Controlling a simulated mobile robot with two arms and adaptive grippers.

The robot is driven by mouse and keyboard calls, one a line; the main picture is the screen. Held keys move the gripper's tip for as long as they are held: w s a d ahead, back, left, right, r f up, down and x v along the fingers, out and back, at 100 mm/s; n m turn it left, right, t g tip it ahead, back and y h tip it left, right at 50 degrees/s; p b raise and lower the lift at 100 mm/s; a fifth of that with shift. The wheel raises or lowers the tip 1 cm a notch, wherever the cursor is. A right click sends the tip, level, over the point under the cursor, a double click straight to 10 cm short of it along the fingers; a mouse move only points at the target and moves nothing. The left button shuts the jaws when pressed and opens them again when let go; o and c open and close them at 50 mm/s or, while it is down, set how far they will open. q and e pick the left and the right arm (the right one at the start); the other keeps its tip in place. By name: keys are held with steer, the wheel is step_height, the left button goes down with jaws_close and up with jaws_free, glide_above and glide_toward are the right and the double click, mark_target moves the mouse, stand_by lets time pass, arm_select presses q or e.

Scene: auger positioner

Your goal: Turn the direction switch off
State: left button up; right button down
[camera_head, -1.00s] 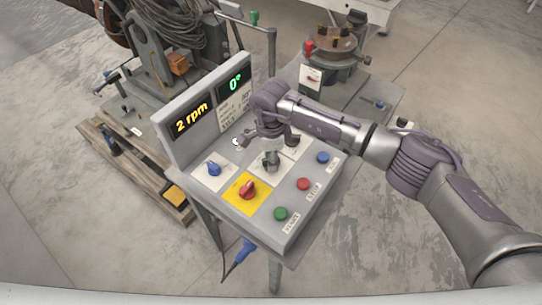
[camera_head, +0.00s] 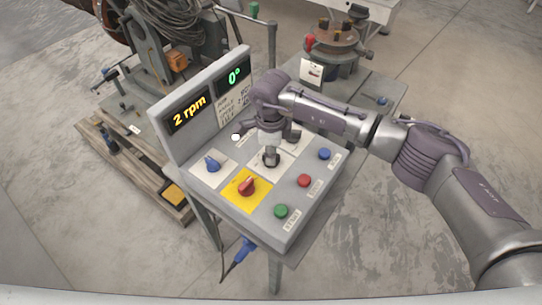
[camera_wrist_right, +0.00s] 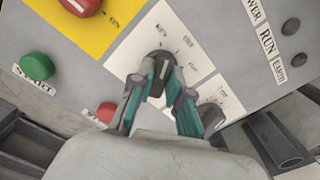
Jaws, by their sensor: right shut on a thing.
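In the head view the right gripper (camera_head: 269,158) comes down onto the sloped control panel (camera_head: 240,212) from above and hides most of the knob. The pointer's exact setting is hard to read. My left gripper is not in view.
A red knob on a yellow plate (camera_head: 247,186) and a blue knob (camera_head: 212,163) sit left of the gripper. Green (camera_head: 281,211), red (camera_head: 304,181) and blue (camera_head: 324,154) buttons line the right edge. The displays read "2 rpm" (camera_head: 188,113) and "0°" (camera_head: 235,76).

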steer(key=m+b, duration=0.2)
steer(key=m, duration=0.1)
steer(key=shift+f, duration=0.1)
steer(key=shift+m+b, duration=0.9)
steer(key=shift+m, duration=0.4)
steer(key=c, duration=1.1)
jaws_free()
step_height(320, 180, up, 12)
steer(key=shift+r, duration=0.15)
